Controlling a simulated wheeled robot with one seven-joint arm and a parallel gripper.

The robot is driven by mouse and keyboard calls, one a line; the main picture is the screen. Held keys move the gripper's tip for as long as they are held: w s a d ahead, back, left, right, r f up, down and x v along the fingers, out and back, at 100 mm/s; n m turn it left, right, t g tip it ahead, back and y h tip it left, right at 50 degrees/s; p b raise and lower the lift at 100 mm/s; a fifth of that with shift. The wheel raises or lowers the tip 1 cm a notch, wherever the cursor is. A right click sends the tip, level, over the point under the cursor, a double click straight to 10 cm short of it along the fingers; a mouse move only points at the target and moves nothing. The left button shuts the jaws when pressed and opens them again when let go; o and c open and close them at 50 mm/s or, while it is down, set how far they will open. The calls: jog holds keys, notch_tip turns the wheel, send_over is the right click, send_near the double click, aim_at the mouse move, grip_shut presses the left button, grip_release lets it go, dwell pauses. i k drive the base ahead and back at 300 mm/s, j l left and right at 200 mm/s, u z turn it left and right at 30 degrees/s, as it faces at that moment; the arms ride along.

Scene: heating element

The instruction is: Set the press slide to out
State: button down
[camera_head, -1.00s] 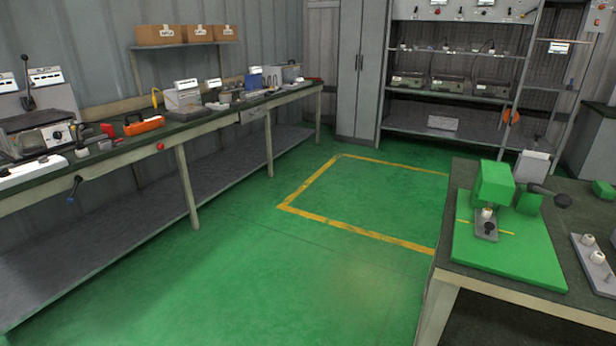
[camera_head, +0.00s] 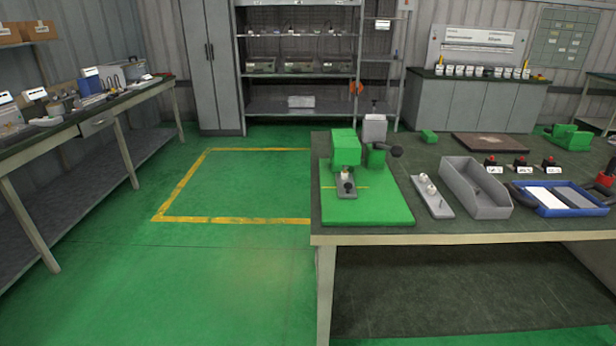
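The green press (camera_head: 345,148) stands on a green base plate (camera_head: 375,208) at the left front of the right-hand workbench. Its slide (camera_head: 347,188) is a small grey plate with a dark knob, low at the front of the press. A light fitting sits on the slide under the press head. I cannot tell for certain how far out the slide is. A dark lever with a ball end (camera_head: 394,151) sticks out to the right of the press. My gripper is not in view.
The workbench (camera_head: 450,238) also holds a grey plate with fittings (camera_head: 431,195), an open grey bin (camera_head: 476,187), a blue tray (camera_head: 560,212) and red-topped buttons (camera_head: 520,163). A long bench (camera_head: 98,122) runs along the left. Green floor (camera_head: 200,280) between them is clear.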

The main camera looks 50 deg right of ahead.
aim_at(345, 190)
jog(key=i+z, duration=0.1)
jog(key=z, duration=0.25)
jog(key=j+z, duration=0.1)
jog(key=z, duration=0.25)
jog(key=i+j+z, duration=0.1)
jog(key=z, duration=0.25)
